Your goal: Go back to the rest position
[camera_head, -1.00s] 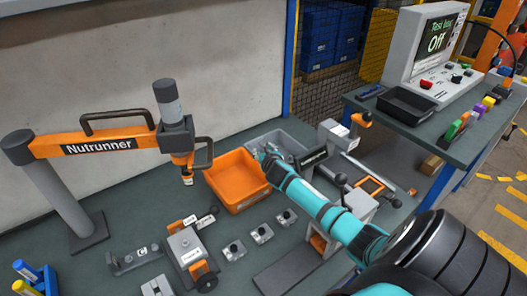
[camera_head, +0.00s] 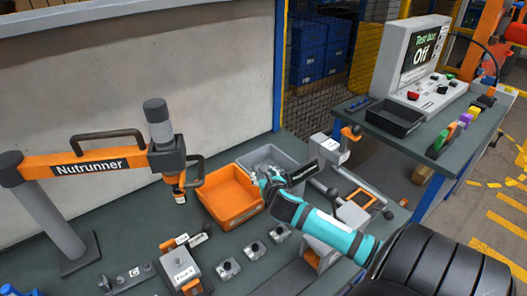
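My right arm (camera_head: 325,230) comes in from the lower right and reaches left over the bench. Its teal gripper (camera_head: 264,181) is at the right edge of the orange bin (camera_head: 228,214), in front of the grey bin (camera_head: 285,157). The fingers are small and overlap the bins in view, so I cannot tell whether they are open or shut. I see no object clearly held. My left gripper is not in view.
The orange Nutrunner arm (camera_head: 88,167) stands at the left over the bench. Fixtures (camera_head: 180,268) and several small blocks sit at the front. A black-handled press (camera_head: 338,150) is close to my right arm. A side table (camera_head: 440,125) carries the test box (camera_head: 415,60).

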